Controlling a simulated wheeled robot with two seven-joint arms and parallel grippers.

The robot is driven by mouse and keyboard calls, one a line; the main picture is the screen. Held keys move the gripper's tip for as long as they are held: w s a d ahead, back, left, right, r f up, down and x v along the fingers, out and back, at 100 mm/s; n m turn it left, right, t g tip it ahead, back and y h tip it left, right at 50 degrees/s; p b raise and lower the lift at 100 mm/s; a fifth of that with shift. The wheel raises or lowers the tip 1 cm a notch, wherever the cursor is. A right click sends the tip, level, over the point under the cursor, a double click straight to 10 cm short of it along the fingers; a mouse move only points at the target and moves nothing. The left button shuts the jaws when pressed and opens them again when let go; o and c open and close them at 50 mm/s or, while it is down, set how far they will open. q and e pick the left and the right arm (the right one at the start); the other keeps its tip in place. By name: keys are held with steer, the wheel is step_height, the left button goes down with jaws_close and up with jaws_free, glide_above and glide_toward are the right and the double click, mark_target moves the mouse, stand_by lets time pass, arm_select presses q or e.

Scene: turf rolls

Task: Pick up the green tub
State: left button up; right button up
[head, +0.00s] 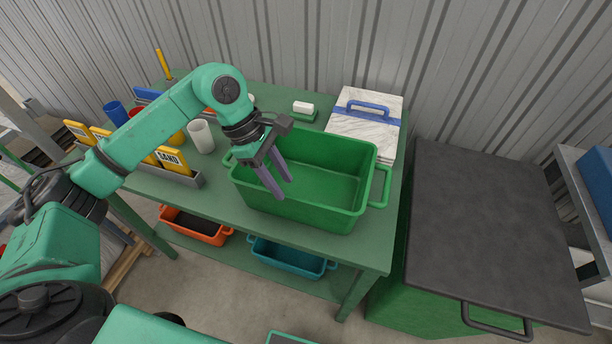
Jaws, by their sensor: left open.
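The green tub (315,208) stands upright and empty on the green table (290,238), near its front right part. It has a loop handle on its right end and another on its left end, the left one partly hidden by my gripper. My left gripper (279,189) is open, its two fingers pointing down over the left end of the tub. Nothing is between the fingers. I cannot tell whether they touch the tub. My right gripper is not in view.
A marble slab with a blue handle (368,108) lies behind the tub. A white cup (201,136) and yellow sand packs (174,160) are to the left. An orange bin (197,228) and a teal bin (290,258) sit on the lower shelf. A dark-lidded green container (490,225) stands right.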

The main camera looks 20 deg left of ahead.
mark_target(291, 197)
arm_select(q)
steer(key=p+x, duration=0.2)
steer(key=x, duration=0.2)
steer(key=shift+s+d, duration=0.2)
steer(key=shift+d, duration=0.05)
steer(key=shift+d+f, duration=0.1)
steer(key=shift+f, duration=0.25)
jaws_close()
stand_by(0.8)
